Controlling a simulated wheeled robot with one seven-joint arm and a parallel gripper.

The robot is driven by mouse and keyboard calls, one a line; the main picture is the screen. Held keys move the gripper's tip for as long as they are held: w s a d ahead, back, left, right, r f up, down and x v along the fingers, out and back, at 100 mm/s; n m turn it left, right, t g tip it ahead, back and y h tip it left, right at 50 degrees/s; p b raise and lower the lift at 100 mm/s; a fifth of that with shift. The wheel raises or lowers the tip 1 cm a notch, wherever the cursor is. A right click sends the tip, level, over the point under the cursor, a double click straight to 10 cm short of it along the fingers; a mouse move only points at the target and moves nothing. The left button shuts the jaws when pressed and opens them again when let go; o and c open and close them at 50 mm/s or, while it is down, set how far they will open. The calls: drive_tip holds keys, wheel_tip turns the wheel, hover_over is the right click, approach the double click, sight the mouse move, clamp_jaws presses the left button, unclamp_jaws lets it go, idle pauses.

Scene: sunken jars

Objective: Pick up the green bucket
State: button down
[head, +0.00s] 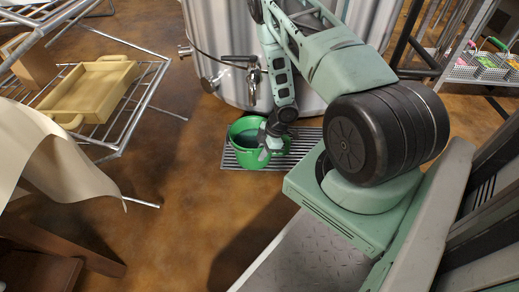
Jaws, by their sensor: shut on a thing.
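The fingers are small in the head view and partly hidden, so the exact contact spot is unclear.
The grate (302,142) lies on the brown floor (175,190). The steel tank (222,40) with its tap stands right behind the bucket. A wire rack at left holds a wooden tray (88,90). Baskets (490,66) stand on a shelf at right. Floor left of the bucket is clear.

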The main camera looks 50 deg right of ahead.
drive_tip(key=shift+s+r, duration=0.15)
drive_tip(key=shift+s, duration=0.05)
drive_tip(key=shift+w+r+p, duration=0.15)
drive_tip(key=shift+r+p, duration=1.45)
drive_tip(key=shift+r, duration=0.85)
drive_tip(key=shift+w+r+p, duration=0.1)
drive_tip(key=shift+r+p, duration=1.45)
drive_tip(key=shift+r, duration=0.85)
